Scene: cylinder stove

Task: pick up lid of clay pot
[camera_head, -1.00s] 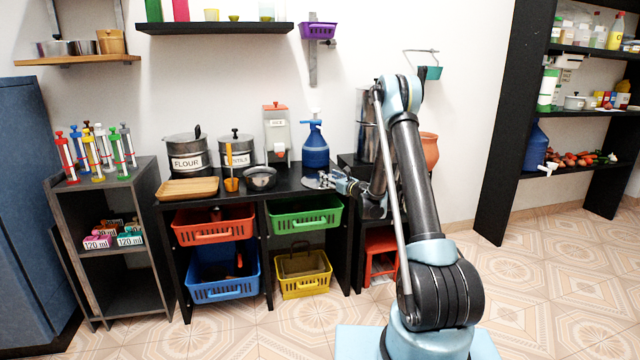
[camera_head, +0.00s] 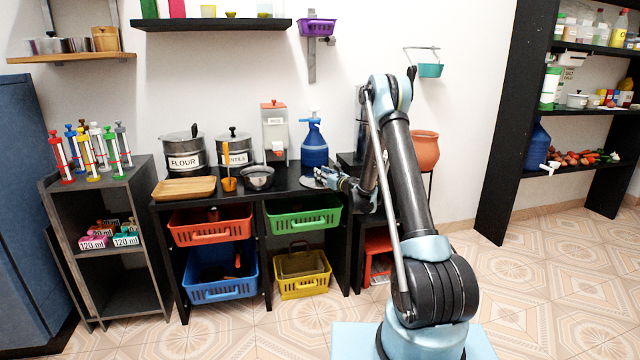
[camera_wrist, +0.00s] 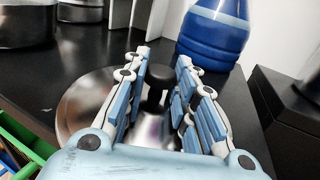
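The lid is a shiny round metal disc (camera_wrist: 82,100) with a black knob (camera_wrist: 160,75), lying flat on the black counter. Its rim shows in the head view (camera_head: 309,184). My gripper (camera_wrist: 162,62) is open, with its blue-padded fingers on either side of the knob; I cannot tell whether they touch it. In the head view my gripper (camera_head: 328,178) is low over the counter's right end. The orange-brown clay pot (camera_head: 425,152) stands to the right, behind my arm.
A blue jug (camera_head: 314,147) stands close behind the lid, also in the wrist view (camera_wrist: 215,30). A metal bowl (camera_head: 258,177), a wooden tray (camera_head: 184,188) and labelled pots stand further left. Baskets (camera_head: 303,217) sit below the counter.

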